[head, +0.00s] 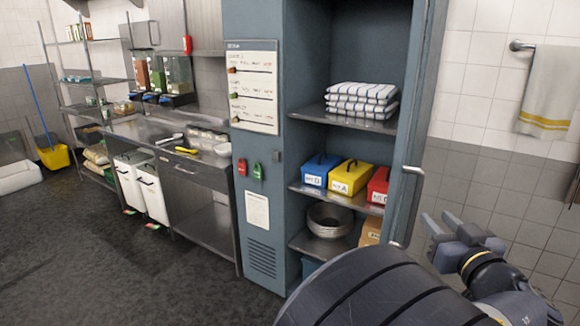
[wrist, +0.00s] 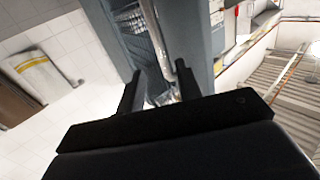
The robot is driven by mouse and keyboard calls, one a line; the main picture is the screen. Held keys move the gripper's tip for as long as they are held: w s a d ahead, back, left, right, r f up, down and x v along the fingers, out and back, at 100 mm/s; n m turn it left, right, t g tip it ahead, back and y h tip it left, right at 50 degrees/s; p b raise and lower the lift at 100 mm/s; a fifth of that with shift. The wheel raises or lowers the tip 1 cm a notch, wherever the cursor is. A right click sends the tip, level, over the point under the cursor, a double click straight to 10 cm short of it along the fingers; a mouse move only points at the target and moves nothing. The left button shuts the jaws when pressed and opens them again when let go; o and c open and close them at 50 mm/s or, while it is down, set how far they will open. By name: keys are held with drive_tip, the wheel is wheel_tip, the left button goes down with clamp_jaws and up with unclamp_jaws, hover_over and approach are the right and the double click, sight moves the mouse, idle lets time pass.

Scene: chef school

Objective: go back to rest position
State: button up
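My gripper (head: 462,238) is at the lower right of the head view, to the right of the blue-grey cabinet's open door (head: 418,120). In the wrist view my gripper (wrist: 158,85) has its two dark fingers spread apart, with no object seen between them. The cabinet's edge and a metal handle lie beyond the fingers there. The door handle (head: 412,205) in the head view is a silver bar, a little left of my gripper and apart from it in the picture.
Inside the cabinet are folded striped towels (head: 361,98), blue (head: 320,170), yellow (head: 350,178) and red (head: 379,186) boxes, and a metal bowl (head: 330,220). A steel counter (head: 190,172) runs left. A towel (head: 549,92) hangs at right. The dark floor (head: 110,260) at left is clear.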

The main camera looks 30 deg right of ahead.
sight(417, 200)
drive_tip(key=p+x, duration=0.1)
drive_tip(key=x, duration=0.8)
drive_tip(key=shift+w+d, duration=0.2)
drive_tip(key=shift+w, duration=0.1)
drive_tip(key=shift+a+f+p, duration=0.1)
drive_tip(key=shift+a+p, duration=0.05)
drive_tip(key=shift+p, duration=0.15)
